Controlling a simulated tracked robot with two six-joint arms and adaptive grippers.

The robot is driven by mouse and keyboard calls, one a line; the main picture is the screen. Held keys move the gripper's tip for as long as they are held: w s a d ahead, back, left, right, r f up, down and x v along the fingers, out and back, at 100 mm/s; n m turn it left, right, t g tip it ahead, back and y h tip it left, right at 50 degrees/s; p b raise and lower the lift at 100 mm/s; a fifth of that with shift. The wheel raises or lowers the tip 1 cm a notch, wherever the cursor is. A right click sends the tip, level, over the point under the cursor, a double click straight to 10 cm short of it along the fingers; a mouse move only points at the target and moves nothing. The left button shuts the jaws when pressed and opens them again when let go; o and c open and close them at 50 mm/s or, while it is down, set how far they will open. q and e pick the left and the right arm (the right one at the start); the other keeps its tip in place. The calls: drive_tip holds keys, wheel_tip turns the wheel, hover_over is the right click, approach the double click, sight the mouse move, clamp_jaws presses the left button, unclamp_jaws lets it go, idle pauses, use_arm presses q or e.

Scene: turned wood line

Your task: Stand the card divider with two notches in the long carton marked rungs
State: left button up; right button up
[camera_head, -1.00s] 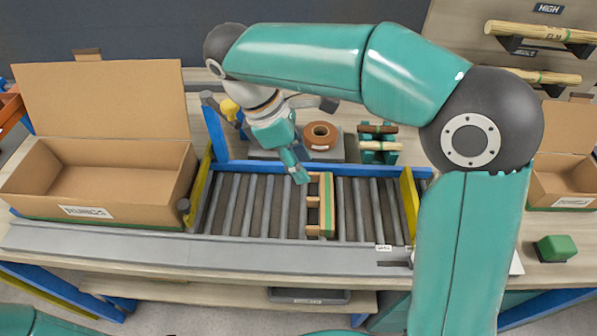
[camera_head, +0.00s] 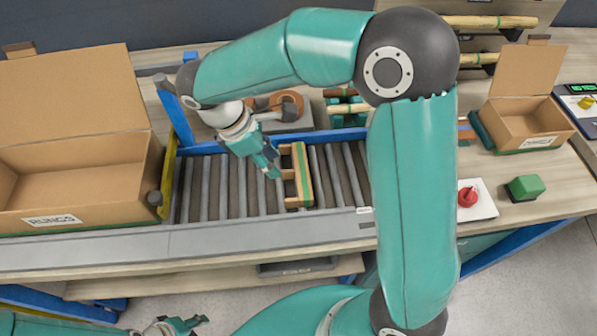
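A tan card piece with two notches on its left side and a green stripe, the card divider (camera_head: 304,175), lies on the roller conveyor. The long carton marked RUNGS (camera_head: 60,221) stands open at the left, lid flap raised; the part of its inside I see is empty. My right gripper (camera_head: 271,168) points down over the rollers just left of the divider; I cannot tell whether it touches it or how far its fingers are apart. My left gripper (camera_head: 190,325) shows low at the bottom edge, away from the divider, its finger opening unclear.
A second open carton (camera_head: 535,127) stands at the right. A red button (camera_head: 467,196) and a green block (camera_head: 525,188) sit on the bench near it. A brown roll (camera_head: 288,104) stands behind the conveyor. A yellow-and-blue frame (camera_head: 168,185) stands between the RUNGS carton and the rollers.

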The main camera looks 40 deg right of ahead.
sight(280, 179)
drive_tip(key=shift+x, duration=2.35)
clamp_jaws()
